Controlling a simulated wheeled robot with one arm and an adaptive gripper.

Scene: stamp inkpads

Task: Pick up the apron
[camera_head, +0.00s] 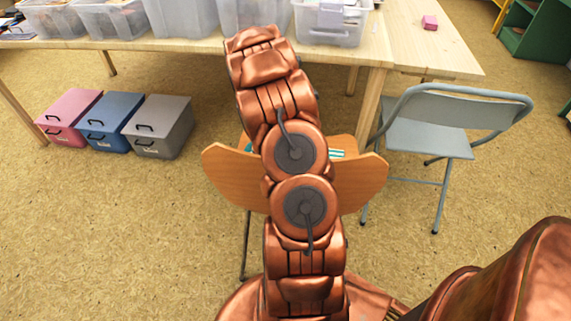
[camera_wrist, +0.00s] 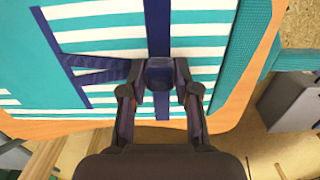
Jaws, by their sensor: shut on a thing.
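The apron (camera_wrist: 100,30) is teal with white stripes and dark blue bands. In the wrist view it lies spread over the wooden chair seat (camera_wrist: 233,105). My gripper (camera_wrist: 160,78) is at its near part, with the fingers shut on a dark blue band that bunches up between the tips. The rest of the apron looks flat on the seat. In the head view only a small striped piece of the apron (camera_head: 337,154) shows beside my arm, by the wooden chair (camera_head: 228,178). My gripper is hidden there behind my arm.
A table (camera_head: 180,45) with several clear bins stands behind the chair. A grey folding chair (camera_head: 428,135) is at the right. Pink, blue and grey boxes (camera_head: 157,125) sit on the floor at the left. Floor at the front left is clear.

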